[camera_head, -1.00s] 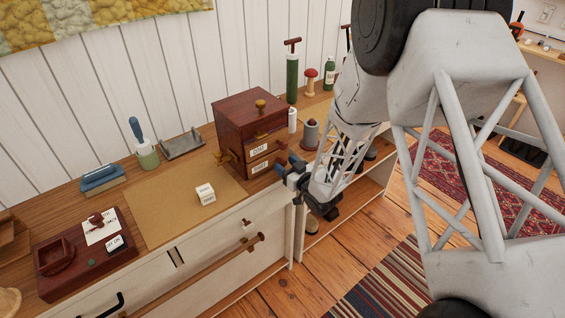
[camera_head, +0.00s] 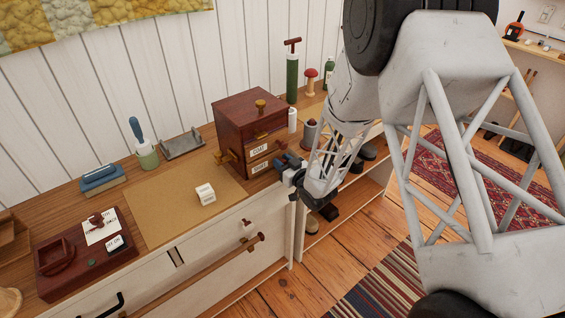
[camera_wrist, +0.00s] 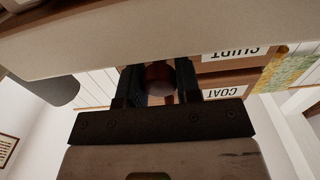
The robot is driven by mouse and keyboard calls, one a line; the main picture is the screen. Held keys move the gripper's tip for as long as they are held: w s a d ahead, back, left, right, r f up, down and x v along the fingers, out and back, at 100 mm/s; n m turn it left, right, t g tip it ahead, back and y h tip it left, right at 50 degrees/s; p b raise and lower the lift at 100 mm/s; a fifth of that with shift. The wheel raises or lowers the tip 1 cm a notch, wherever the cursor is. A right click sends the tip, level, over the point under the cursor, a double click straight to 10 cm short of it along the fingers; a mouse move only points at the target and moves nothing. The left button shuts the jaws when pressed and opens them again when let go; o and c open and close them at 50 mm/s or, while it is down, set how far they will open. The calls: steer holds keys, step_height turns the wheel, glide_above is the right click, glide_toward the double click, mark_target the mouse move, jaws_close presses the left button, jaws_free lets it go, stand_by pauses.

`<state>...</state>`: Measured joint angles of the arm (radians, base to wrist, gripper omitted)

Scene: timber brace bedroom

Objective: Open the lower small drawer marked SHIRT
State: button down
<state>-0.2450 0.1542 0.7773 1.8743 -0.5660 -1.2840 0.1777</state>
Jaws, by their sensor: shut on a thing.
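A small dark red wooden chest (camera_head: 245,118) stands on the long cabinet top, with two small drawers facing my arm. The upper drawer has a COAT label (camera_head: 259,150); the lower has a SHIRT label (camera_head: 260,167). Both labels show upside down in the wrist view, SHIRT (camera_wrist: 232,53) and COAT (camera_wrist: 224,92). My gripper (camera_head: 284,163) is at the right end of the lower drawer front. In the wrist view, its fingers (camera_wrist: 158,84) are shut on a round brown knob (camera_wrist: 159,73) beside the SHIRT label. No clear gap shows at the lower drawer.
A white block (camera_head: 205,193) lies on the tan mat (camera_head: 165,212). A grey spool (camera_head: 310,131) and a green pump (camera_head: 292,78) stand behind and right of the chest. Open shelves lie below my gripper.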

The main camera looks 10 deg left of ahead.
steer(key=v, duration=1.1)
steer(key=shift+d, duration=0.15)
steer(key=shift+s+r, duration=0.1)
steer(key=c, duration=0.8)
jaws_free()
steer(key=shift+c, duration=0.2)
steer(key=shift+s+d, duration=0.1)
steer(key=shift+d, duration=0.05)
steer(key=v, duration=0.7)
steer(key=shift+s, duration=0.2)
steer(key=shift+d, duration=0.2)
